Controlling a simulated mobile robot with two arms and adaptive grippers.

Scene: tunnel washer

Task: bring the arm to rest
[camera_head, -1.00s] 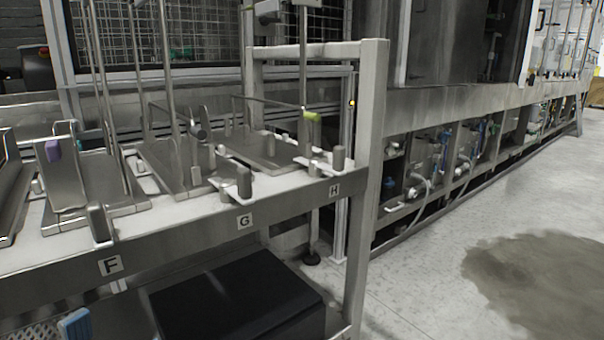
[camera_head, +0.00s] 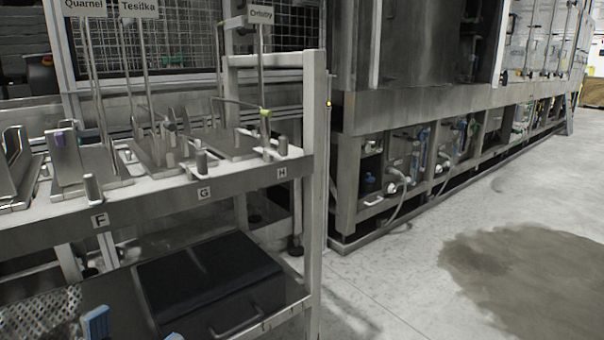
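Neither of my grippers nor any of my arm links shows in the head view. A grey metal rack (camera_head: 130,205) stands at the left, with bays on its top shelf marked F (camera_head: 100,220), G (camera_head: 204,194) and H (camera_head: 282,172). Metal trays with upright plates and rods sit in these bays. Signs on tall rods read Quarnel (camera_head: 84,7), Tesilka (camera_head: 139,8) and Ortsby (camera_head: 261,15).
A black case (camera_head: 210,285) with a handle lies on the rack's lower shelf, near a blue object (camera_head: 96,323). A long steel machine (camera_head: 430,110) with pipes stands behind. The floor at right is open, with a dark wet-looking patch (camera_head: 530,262).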

